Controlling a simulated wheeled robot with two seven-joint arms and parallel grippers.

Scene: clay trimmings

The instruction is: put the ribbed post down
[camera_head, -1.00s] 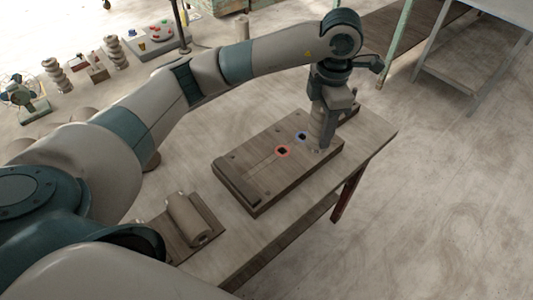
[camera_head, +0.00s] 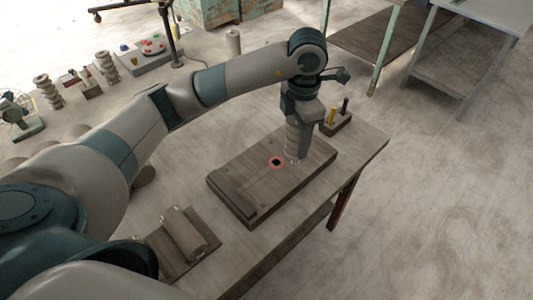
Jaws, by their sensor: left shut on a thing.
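My left gripper (camera_head: 300,122) points down over the wooden board and is shut on the ribbed post. The ribbed post (camera_head: 292,140) is a pale, ridged cylinder, held about upright with its lower end close to the board's top. I cannot tell if it touches. The dark wooden board (camera_head: 235,172) lies on the table and has a square hole ringed in red (camera_head: 277,162) left of the post. The blue-ringed hole seen earlier is now hidden behind the post. My right gripper is not in view.
The table (camera_head: 365,148) has bare wood right of the board. A small block with yellow and dark pegs (camera_head: 337,123) stands behind the board. A roller on a dark plate (camera_head: 184,233) lies front left. Shelves and more ridged posts stand beyond.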

